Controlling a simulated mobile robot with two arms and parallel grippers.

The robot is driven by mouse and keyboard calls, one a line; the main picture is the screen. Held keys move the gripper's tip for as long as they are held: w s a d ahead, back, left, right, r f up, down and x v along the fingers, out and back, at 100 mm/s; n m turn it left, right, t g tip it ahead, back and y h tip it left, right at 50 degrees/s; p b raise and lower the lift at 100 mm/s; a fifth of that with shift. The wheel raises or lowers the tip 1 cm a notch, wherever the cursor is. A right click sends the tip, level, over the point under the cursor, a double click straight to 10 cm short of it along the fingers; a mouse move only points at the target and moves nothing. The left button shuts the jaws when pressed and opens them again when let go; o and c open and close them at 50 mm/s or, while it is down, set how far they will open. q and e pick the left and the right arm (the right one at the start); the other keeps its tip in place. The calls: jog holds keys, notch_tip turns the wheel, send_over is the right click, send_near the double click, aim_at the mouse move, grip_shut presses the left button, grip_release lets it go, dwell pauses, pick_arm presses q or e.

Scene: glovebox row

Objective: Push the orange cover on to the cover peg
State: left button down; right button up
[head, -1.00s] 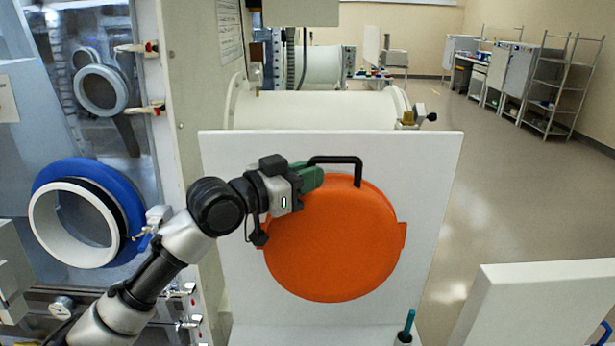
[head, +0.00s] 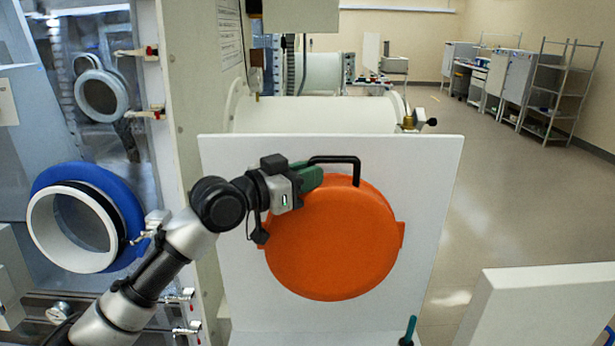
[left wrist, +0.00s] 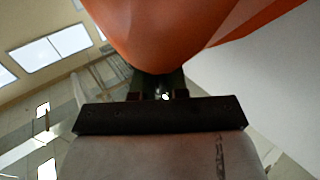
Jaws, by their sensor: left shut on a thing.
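The orange cover (head: 335,245) is a round disc with a black bar handle (head: 345,161) at its top. It stands upright in front of a white upright panel (head: 425,200). My left gripper (head: 312,178) is at the cover's upper left and is shut on the black handle. In the left wrist view the cover (left wrist: 160,30) fills the top, just beyond the fingers (left wrist: 158,85). The cover peg is not visible; the cover may hide it. I cannot tell whether the cover touches the panel. My right gripper is not in view.
A glovebox port with a blue ring (head: 125,205) is at the left. A teal-handled item (head: 409,330) stands at the panel's foot. A white block (head: 540,305) is at the lower right. Open floor (head: 500,200) lies to the right.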

pick_arm(q)
jog(key=shift+w+r, duration=0.15)
dwell(0.7)
jog(key=c, duration=1.1)
grip_release()
jog(key=shift+w, duration=0.25)
jog(key=shift+o, duration=0.2)
jog(key=shift+f, duration=0.25)
